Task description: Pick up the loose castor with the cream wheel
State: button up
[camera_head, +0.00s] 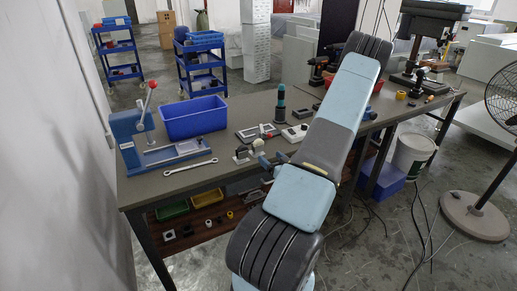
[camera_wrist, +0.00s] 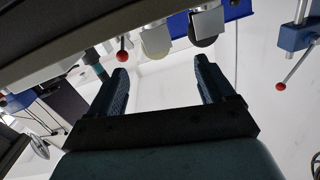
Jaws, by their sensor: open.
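The loose castor with the cream wheel (camera_wrist: 156,43) shows in the wrist view, just beyond and between my fingertips, with a grey mounting plate. A second castor with a dark wheel (camera_wrist: 204,27) is beside it to the right, close to the line of the right finger. My gripper (camera_wrist: 160,66) is open and empty, and neither finger appears to touch a castor. In the head view my gripper (camera_head: 266,161) is low at the bench's front edge, beside a small castor (camera_head: 241,155); the cream wheel is hard to make out there, partly hidden by my gripper.
The grey bench (camera_head: 145,190) holds a blue bin (camera_head: 195,117), a blue lever press (camera_head: 130,128), a wrench (camera_head: 191,166) and a teal-handled tool (camera_head: 281,105). The lower shelf (camera_head: 205,228) holds small bins and parts.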

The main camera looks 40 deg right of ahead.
aim_at(260, 147)
jog(key=w, duration=0.2)
jog(key=w+d, duration=0.1)
jog(key=w, duration=0.5)
jog(key=shift+d, duration=0.4)
jog(key=shift+w+d, duration=0.25)
jog(key=shift+w, duration=0.6)
jog(key=shift+w+d, duration=0.2)
jog(key=shift+w, duration=0.65)
jog(key=shift+w+d, duration=0.25)
jog(key=shift+w, duration=0.6)
jog(key=shift+c, duration=0.3)
jog(key=c, duration=1.1)
jog(key=shift+c, duration=0.2)
